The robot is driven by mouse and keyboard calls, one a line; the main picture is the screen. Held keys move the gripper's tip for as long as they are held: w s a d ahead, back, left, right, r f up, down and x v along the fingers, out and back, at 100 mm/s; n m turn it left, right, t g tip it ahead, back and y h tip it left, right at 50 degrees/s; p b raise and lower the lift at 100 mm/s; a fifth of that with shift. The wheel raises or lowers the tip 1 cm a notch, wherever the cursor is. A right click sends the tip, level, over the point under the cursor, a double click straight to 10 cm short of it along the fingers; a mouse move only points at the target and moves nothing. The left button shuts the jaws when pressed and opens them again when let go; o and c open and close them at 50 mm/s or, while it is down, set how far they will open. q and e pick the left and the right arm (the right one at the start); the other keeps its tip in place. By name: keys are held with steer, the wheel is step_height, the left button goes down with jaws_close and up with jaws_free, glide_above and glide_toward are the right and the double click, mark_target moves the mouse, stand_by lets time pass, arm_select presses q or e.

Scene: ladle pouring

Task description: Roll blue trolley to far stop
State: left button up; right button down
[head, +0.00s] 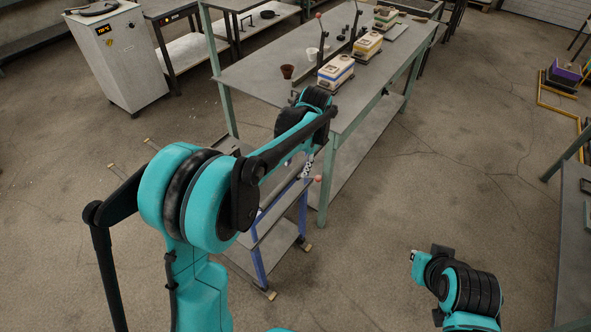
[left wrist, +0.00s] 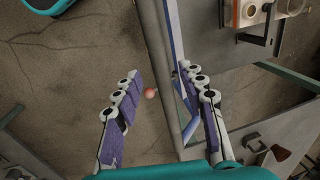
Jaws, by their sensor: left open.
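The blue trolley (head: 259,263) has blue legs and grey shelves and stands on the floor beside the long workbench. My left arm hides much of its upper part in the head view. My left gripper (head: 306,170) is at the trolley's bench-side edge. In the left wrist view its two fingers (left wrist: 160,72) are apart, with the trolley's grey edge (left wrist: 174,100) running close to the right finger and a pink knob (left wrist: 150,93) between them. I see no clear grip on either. My right arm is at lower right; its gripper (head: 414,256) barely shows. I cannot identify the far stop.
The long grey workbench (head: 262,82) carries yellow-and-white boxes (head: 336,70) and a brown cup (head: 287,72). A white cabinet (head: 122,65) stands at back left. Another table (head: 572,235) is at the right edge. The floor between workbench and right table is open.

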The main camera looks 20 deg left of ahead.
mark_target(295, 171)
arm_select(q)
steer(key=shift+w+a+f+b, duration=0.1)
steer(key=shift+a+f+b, duration=0.1)
steer(key=shift+f, duration=0.6)
steer(key=shift+w+a+f+b, duration=0.1)
steer(key=shift+f+b, duration=0.05)
steer(key=shift+f, duration=0.65)
jaws_close()
